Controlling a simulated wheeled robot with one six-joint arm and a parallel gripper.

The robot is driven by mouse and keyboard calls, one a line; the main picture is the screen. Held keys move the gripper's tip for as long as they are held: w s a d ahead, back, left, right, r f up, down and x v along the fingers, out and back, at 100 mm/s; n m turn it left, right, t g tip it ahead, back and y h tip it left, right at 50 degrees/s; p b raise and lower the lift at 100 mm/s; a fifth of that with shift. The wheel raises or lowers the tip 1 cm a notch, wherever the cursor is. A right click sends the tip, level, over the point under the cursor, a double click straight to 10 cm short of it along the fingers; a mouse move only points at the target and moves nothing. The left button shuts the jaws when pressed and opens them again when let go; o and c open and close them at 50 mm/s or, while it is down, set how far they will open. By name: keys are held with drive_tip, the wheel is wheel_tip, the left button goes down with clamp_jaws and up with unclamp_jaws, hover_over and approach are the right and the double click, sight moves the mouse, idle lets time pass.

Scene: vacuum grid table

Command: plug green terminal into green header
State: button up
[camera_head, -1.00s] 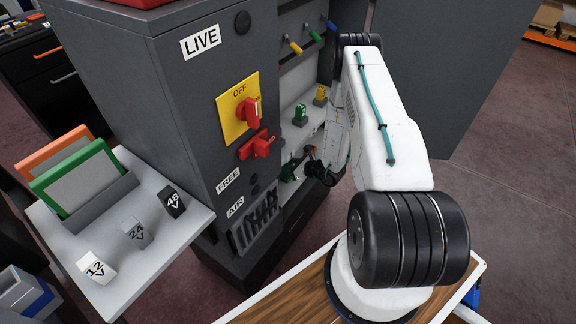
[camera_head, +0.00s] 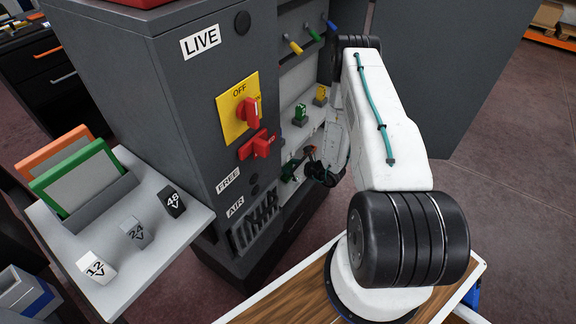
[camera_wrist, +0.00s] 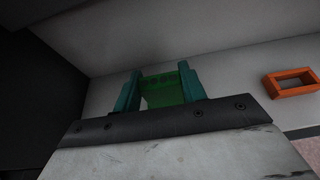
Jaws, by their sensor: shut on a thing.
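My gripper (camera_wrist: 160,90) shows in the wrist view with its two teal fingers shut on a green block, the green terminal (camera_wrist: 168,88). In the head view my gripper (camera_head: 305,165) is low inside the open cabinet, largely hidden by my arm and the cabinet's edge. A dark green piece (camera_head: 288,172) shows beside it; I cannot tell whether this is the terminal or the header. A green numbered block (camera_head: 301,114) stands on the shelf above. I cannot make out the green header with certainty in either view.
An orange rectangular frame (camera_wrist: 293,83) is on the pale surface at the right in the wrist view. A yellow block (camera_head: 320,95) stands on the cabinet shelf.

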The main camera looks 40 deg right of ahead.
drive_tip(key=shift+f, duration=1.15)
drive_tip(key=o, duration=1.1)
drive_tip(key=shift+c, duration=0.2)
drive_tip(key=v, duration=0.7)
drive_tip(key=shift+s, duration=0.3)
drive_tip(key=shift+d+r, duration=0.1)
